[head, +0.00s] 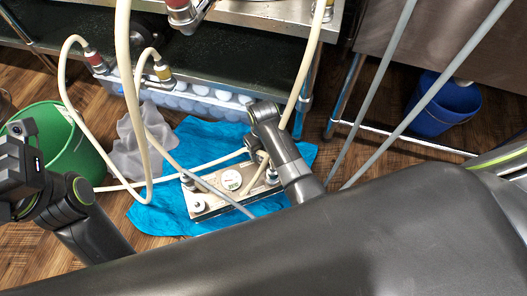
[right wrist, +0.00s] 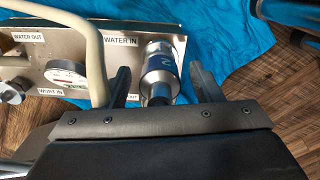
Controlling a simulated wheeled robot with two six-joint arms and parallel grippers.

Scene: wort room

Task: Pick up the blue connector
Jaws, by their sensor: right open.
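The blue connector (right wrist: 160,66) is a silver cylinder with a dark blue band and a white mark. In the right wrist view it stands at the right end of the metal plate, near the "WATER IN" label. My right gripper (right wrist: 158,84) is open, with one finger on each side of the connector; contact is not visible. In the head view my right arm covers the plate's right end, and I cannot make out the connector. My left gripper (head: 22,150) is at the left edge, by the green bucket; its fingers are unclear.
The labelled plate unit (head: 205,198) with a gauge (head: 231,180) lies on a blue cloth (head: 150,215). Pale hoses (head: 124,70) loop over it. A green bucket (head: 75,155) is at left, a blue bucket (head: 445,105) at right. A steel table (head: 225,60) stands behind.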

